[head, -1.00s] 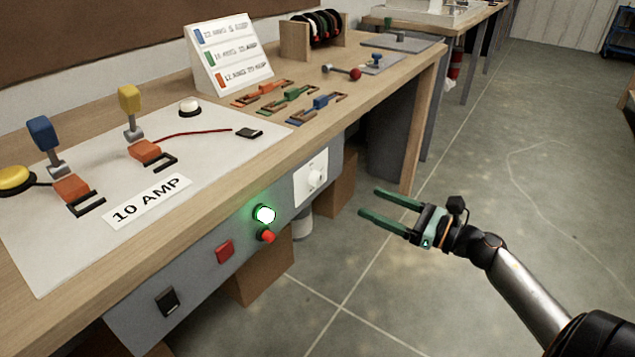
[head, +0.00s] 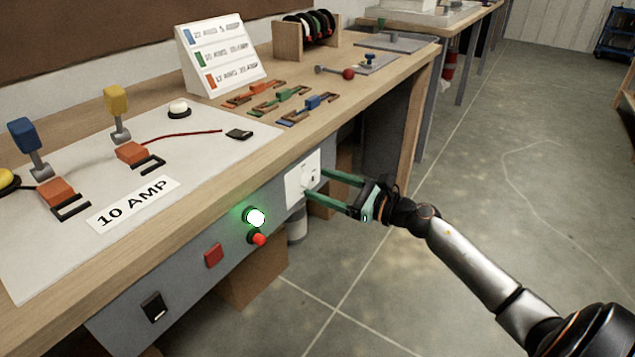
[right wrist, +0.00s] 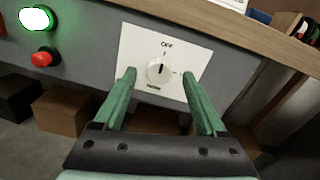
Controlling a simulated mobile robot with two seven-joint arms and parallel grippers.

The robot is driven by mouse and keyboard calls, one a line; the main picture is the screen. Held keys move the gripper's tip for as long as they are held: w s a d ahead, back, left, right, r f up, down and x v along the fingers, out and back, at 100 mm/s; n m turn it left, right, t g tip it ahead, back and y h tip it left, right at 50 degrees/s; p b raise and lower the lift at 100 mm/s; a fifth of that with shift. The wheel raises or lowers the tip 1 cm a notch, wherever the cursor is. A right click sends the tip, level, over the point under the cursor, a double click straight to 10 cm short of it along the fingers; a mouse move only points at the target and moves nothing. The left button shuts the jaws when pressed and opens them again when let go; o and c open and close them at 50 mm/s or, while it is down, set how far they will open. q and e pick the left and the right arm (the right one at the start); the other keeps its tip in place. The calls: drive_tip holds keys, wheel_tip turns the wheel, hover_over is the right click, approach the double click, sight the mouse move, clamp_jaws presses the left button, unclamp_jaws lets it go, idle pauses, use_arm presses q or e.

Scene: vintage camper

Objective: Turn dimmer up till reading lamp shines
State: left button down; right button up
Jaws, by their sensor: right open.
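The dimmer is a white round knob (right wrist: 160,70) on a white plate (right wrist: 140,40) marked "OFF" at its top. The plate (head: 294,187) is on the grey front panel under the bench top, and its right part is near my fingertips in the head view. My right gripper (right wrist: 159,76) is open, with one green finger on each side of the knob in the wrist view. Whether the fingers touch it I cannot tell. The knob's dark pointer line looks roughly upright, toward "OFF". In the head view my right gripper (head: 316,183) reaches the plate from the right. I see no reading lamp.
Left of the dimmer are a glowing green-white light (head: 255,217), a red button (head: 257,240), a red switch (head: 213,256) and a black switch (head: 154,306). The wooden bench edge (head: 235,165) overhangs above. The floor to the right is open.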

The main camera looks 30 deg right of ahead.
drive_tip(key=shift+x, duration=1.05)
clamp_jaws()
